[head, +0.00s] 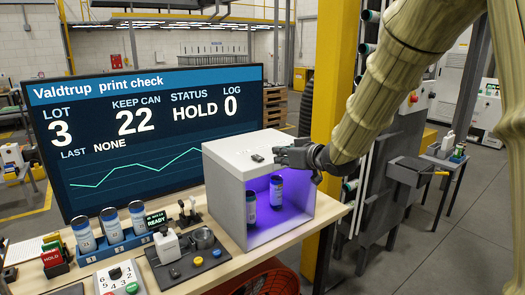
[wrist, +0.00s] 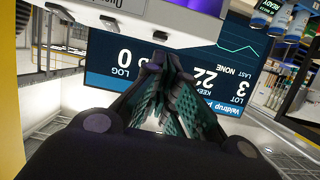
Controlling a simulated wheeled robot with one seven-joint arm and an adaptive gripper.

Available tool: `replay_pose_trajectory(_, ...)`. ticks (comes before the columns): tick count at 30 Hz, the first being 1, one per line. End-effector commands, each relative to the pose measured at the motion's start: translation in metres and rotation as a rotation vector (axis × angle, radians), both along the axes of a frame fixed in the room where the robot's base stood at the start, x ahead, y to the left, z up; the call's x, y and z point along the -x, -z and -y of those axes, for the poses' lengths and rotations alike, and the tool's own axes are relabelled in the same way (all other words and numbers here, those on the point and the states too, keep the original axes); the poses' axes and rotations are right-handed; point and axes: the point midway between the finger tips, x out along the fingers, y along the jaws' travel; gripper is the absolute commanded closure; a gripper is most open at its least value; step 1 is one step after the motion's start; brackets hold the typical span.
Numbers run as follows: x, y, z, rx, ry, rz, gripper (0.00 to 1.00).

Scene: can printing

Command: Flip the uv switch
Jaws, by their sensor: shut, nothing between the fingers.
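The white UV box (head: 222,190) stands on the table, its open front glowing purple inside. Two blue-and-white cans (head: 276,190) stand in it. A small dark switch (head: 257,158) sits on the box's top. My gripper (head: 279,154) is over the right part of the top, fingers pointing left, just right of the switch. In the wrist view my gripper (wrist: 164,68) has its fingertips together with nothing held. A small dark piece, likely the switch (wrist: 160,36), shows just beyond the fingertips. Whether the fingers touch the box top or switch, I cannot tell.
A large screen (head: 150,130) stands behind the box and reads HOLD. Left of the box are a blue rack (head: 118,246) of cans, a dark mat (head: 190,262) with small tools, and a number-button box (head: 120,279). A yellow post (head: 335,90) rises behind my arm.

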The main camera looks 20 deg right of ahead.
Motion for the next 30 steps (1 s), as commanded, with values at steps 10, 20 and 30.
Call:
replay_pose_trajectory(10, 0.000, -0.048, 0.005, 0.007, -0.016, 0.061, 1.00)
replay_pose_trajectory(20, -0.001, -0.047, 0.004, 0.007, -0.017, 0.060, 1.00)
replay_pose_trajectory(30, -0.024, -0.042, -0.004, 0.008, -0.017, 0.059, 1.00)
